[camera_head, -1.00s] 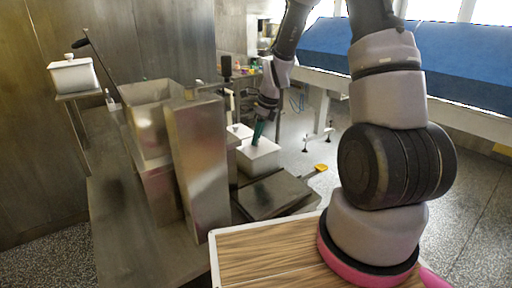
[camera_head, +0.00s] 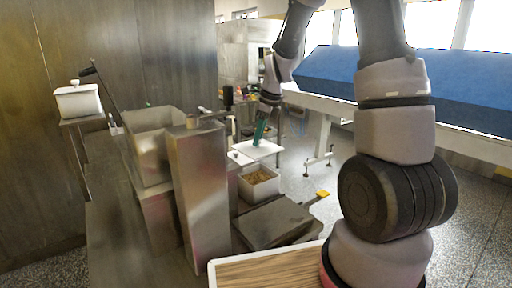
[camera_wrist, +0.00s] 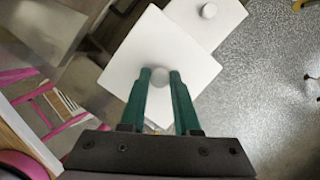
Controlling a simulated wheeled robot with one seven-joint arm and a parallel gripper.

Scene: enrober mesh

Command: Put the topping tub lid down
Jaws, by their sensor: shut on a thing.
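The white topping tub lid (camera_head: 262,149) is off its tub and held in the air. My gripper (camera_head: 259,139) has its green fingers shut on the lid's round knob. In the wrist view the square lid (camera_wrist: 135,62) hangs under the gripper (camera_wrist: 160,75), with the knob between the fingertips.
A second white lid with a knob (camera_wrist: 218,22) lies beside the held lid in the wrist view. A steel machine (camera_head: 200,190) stands left of the tub. A flat steel plate (camera_head: 275,222) lies in front. A white lidded container (camera_head: 78,102) stands far left.

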